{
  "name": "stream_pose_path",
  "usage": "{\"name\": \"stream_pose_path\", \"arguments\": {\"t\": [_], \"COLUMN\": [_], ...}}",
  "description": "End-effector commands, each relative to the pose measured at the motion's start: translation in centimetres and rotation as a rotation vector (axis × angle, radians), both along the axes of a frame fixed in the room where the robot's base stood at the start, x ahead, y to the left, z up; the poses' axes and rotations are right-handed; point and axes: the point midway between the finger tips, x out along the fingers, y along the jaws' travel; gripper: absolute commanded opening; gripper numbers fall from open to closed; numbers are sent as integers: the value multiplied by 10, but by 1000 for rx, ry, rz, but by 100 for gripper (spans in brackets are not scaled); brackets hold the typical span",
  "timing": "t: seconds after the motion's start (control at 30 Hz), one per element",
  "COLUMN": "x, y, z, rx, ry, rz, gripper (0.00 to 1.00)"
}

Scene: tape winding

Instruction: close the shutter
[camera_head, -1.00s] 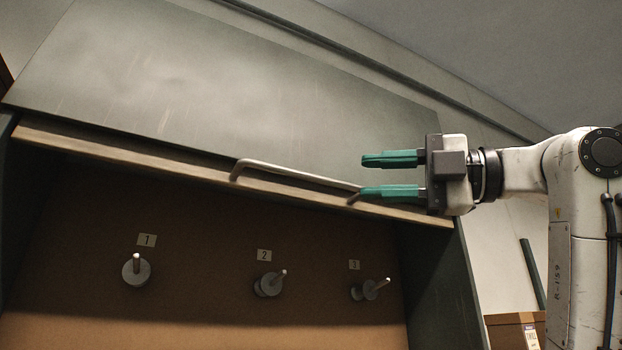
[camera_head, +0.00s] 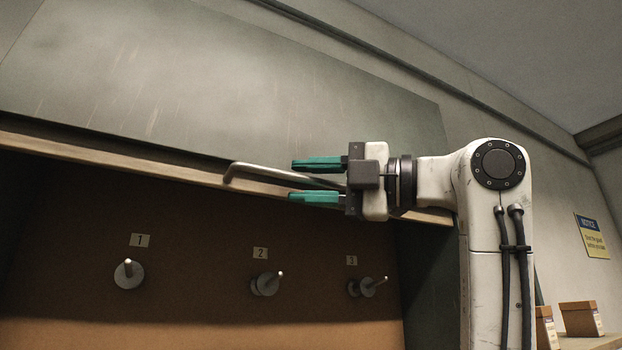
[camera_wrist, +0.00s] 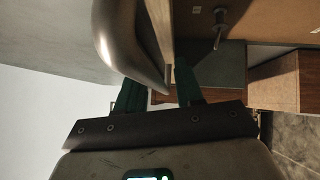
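The shutter (camera_head: 200,85) is a grey-green panel above the cabinet opening, with a wooden strip (camera_head: 110,168) along its lower edge. A bent metal handle (camera_head: 262,172) runs along that edge. My gripper (camera_head: 318,181) has green fingers that are spread apart, one above and one below the line of the handle in the head view. The right part of the handle is hidden behind my gripper. In the wrist view the handle (camera_wrist: 125,45) looms large in front of the spread fingers (camera_wrist: 160,95). I cannot tell whether the fingers touch it.
The cabinet below is open, with pegs numbered 1 (camera_head: 129,274), 2 (camera_head: 267,283) and 3 (camera_head: 367,287) on its brown back panel (camera_head: 200,245). A notice sign (camera_head: 591,236) hangs on the right wall. Cardboard boxes (camera_head: 580,319) stand on a shelf at lower right.

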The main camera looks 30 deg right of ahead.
Motion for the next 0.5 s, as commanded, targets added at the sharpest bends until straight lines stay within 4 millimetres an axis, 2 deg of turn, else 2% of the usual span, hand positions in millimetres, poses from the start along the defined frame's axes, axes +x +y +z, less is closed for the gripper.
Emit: {"name": "stream_pose_path", "arguments": {"t": [0.07,0.37,0.5], "x": [0,0,0], "y": [0,0,0], "z": [0,0,0], "rx": [0,0,0], "ry": [0,0,0], "rz": [0,0,0], "gripper": [29,0,0]}}
